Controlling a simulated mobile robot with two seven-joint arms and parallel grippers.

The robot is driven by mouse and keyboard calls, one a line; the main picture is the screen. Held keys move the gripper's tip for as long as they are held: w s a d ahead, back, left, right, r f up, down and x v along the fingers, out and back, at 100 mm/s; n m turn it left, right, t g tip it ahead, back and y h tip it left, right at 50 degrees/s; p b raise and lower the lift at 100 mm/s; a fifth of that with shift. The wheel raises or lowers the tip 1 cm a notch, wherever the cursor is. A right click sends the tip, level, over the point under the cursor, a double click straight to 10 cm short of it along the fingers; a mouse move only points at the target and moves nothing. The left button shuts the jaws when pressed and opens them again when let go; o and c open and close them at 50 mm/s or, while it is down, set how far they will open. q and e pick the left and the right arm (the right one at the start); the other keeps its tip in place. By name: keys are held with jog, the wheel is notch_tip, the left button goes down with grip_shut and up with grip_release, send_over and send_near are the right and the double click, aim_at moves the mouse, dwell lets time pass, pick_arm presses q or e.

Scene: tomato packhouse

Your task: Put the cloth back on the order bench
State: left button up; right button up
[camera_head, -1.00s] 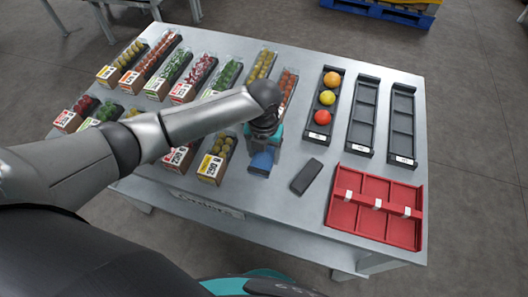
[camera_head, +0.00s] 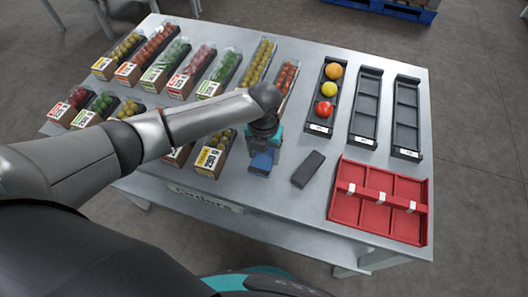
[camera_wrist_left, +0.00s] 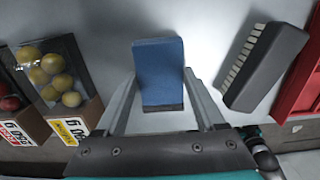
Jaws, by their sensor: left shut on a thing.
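The cloth is a blue folded block (camera_head: 260,162) at the front middle of the order bench (camera_head: 270,205). My left gripper (camera_head: 263,146) points down over it and is shut on it. In the left wrist view the blue cloth (camera_wrist_left: 158,70) sits between the two grey fingers, with a dark strip along its near end. It is at or just above the bench top; I cannot tell if it touches. My right gripper is not in view.
Right of the cloth lies a dark brush (camera_head: 308,169), its pale bristles visible in the left wrist view (camera_wrist_left: 263,65). A red divided tray (camera_head: 378,205) and black trays (camera_head: 364,108) stand further right. Boxed tomatoes (camera_head: 213,155) stand close on the left.

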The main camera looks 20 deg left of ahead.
pick_arm(q)
jog(key=shift+f, duration=0.45)
jog(key=o, duration=1.4)
jog(key=shift+c, duration=1)
jog(key=shift+r, duration=0.1)
notch_tip(320, 180, up, 7)
jog(key=p, duration=0.7)
